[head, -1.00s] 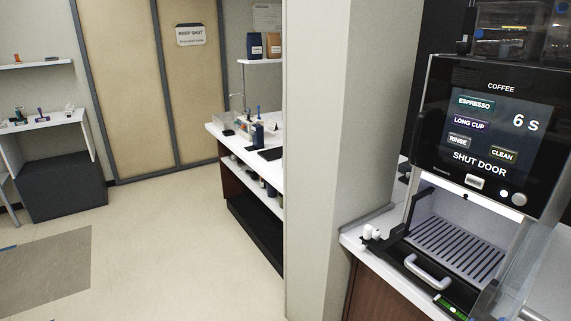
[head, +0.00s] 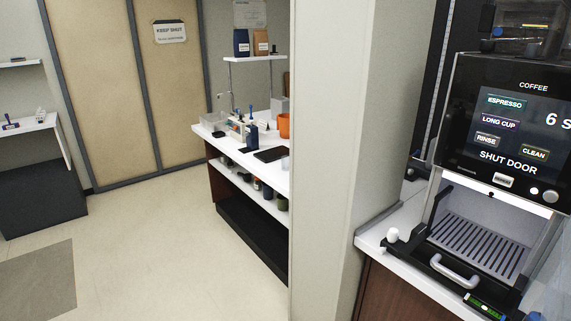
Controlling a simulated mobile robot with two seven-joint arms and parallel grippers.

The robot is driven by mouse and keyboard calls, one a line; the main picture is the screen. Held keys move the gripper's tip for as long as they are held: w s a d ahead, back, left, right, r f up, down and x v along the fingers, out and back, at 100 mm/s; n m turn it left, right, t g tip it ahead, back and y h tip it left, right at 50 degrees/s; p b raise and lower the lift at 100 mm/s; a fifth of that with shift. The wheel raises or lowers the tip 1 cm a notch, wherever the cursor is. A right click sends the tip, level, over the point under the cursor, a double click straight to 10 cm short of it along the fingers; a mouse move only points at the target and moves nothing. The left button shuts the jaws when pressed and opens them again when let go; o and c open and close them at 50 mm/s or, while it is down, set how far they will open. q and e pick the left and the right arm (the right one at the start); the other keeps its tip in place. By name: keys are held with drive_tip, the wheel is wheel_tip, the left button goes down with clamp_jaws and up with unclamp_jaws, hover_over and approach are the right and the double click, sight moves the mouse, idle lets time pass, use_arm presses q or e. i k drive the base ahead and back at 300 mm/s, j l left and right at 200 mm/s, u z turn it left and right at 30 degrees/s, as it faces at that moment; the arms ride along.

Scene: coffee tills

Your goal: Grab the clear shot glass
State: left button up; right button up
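I cannot make out a clear shot glass in the head view. A white counter (head: 212,140) stands behind the pillar, with several small items on it, too small to tell apart. They include a dark blue bottle (head: 253,133), an orange container (head: 284,125) and a clear bin (head: 213,121). The coffee machine (head: 505,130) is at the right, its screen reading "SHUT DOOR". Its lower bay with a slatted drip tray (head: 480,243) is open and looks empty. Neither of my grippers is in view.
A pale pillar (head: 335,150) stands between the back counter and the coffee machine. A small white object (head: 392,235) stands left of the drip tray. Tan doors (head: 100,90) bear a "KEEP SHUT" sign. The floor (head: 150,250) at left is clear apart from a grey mat (head: 35,280).

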sight(286, 163)
drive_tip(key=i+j+z, duration=0.1)
drive_tip(key=j, duration=0.3)
drive_tip(key=j+z, duration=0.15)
drive_tip(key=j, duration=0.25)
drive_tip(key=i+j+z, duration=0.1)
drive_tip(key=i+j, duration=0.65)
drive_tip(key=j, duration=0.15)
drive_tip(key=i+j+z, duration=0.15)
drive_tip(key=i+j, duration=0.2)
drive_tip(key=j, duration=0.15)
